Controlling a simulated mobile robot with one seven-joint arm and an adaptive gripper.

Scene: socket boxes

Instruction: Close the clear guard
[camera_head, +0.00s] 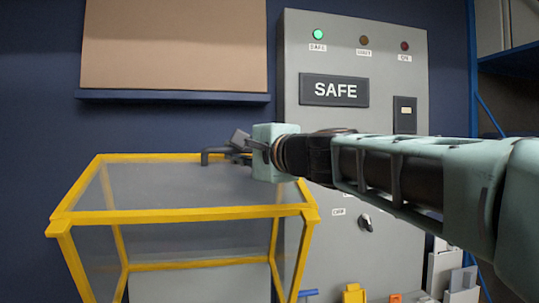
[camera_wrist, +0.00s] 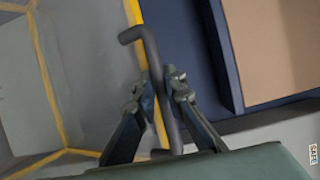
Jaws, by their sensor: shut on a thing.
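The clear guard (camera_head: 185,213) is a see-through box shape with a yellow frame, standing at lower left in the head view. In the wrist view its clear panel and yellow edges (camera_wrist: 135,12) fill the left side. A dark grey bar handle (camera_wrist: 143,42) runs along one yellow edge; in the head view the handle (camera_head: 213,154) shows at the back right of the guard's top. My gripper (camera_wrist: 163,88) has its two fingers on either side of this handle, shut on it. My wrist hides part of the guard's right rear corner in the head view.
A grey control cabinet (camera_head: 295,75) stands behind my arm, with a lit green lamp (camera_head: 318,34) and a "SAFE" display (camera_head: 335,90). A brown board (camera_head: 175,45) with a dark ledge hangs on the blue wall. Small coloured items, including a yellow one (camera_head: 354,293), sit at the bottom.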

